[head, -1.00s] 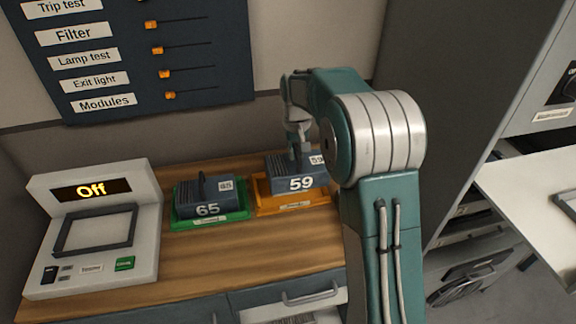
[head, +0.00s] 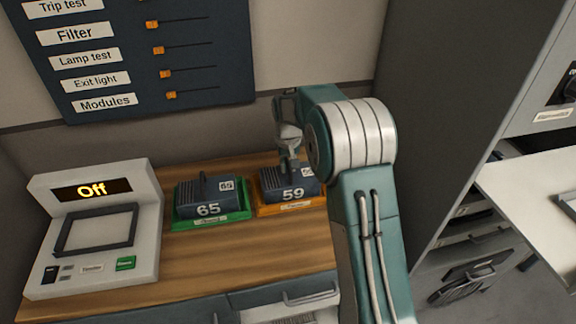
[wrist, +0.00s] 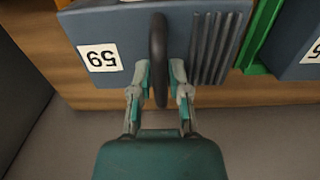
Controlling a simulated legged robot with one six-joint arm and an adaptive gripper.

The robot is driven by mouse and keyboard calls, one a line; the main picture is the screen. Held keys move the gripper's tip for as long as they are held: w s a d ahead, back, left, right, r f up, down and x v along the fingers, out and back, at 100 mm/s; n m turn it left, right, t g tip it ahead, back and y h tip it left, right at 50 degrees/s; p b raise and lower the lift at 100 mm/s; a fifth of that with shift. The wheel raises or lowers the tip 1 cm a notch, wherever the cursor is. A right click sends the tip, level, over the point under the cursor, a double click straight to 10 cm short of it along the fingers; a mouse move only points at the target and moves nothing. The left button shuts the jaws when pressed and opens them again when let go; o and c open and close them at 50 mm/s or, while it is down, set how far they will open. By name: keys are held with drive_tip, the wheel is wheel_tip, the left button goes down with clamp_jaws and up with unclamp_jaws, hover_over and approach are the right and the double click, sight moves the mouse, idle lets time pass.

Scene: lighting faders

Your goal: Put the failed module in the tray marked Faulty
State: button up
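The module numbered 59 (head: 290,186), a dark blue-grey block with a ribbed top and an upright handle, sits in the orange tray (head: 262,211). The tray's front label is too small to read. My gripper (head: 289,164) is just above this module. In the wrist view, my gripper (wrist: 160,78) has one finger on each side of the dark handle (wrist: 159,40), with a narrow gap showing on both sides. The fingers look open around it. Module 65 (head: 207,197) sits in the green tray (head: 178,225) to the left, apart from my gripper.
A grey tester (head: 93,268) with a display reading "Off" stands on the left of the wooden worktop (head: 235,260). A dark panel with sliders (head: 205,70) is on the wall behind. A tall grey cabinet (head: 430,120) stands close to the right of my arm.

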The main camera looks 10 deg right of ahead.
drive_tip(key=shift+o, duration=0.6)
drive_tip(key=shift+r, duration=0.1)
wheel_tip(320, 180, up, 12)
idle(0.4)
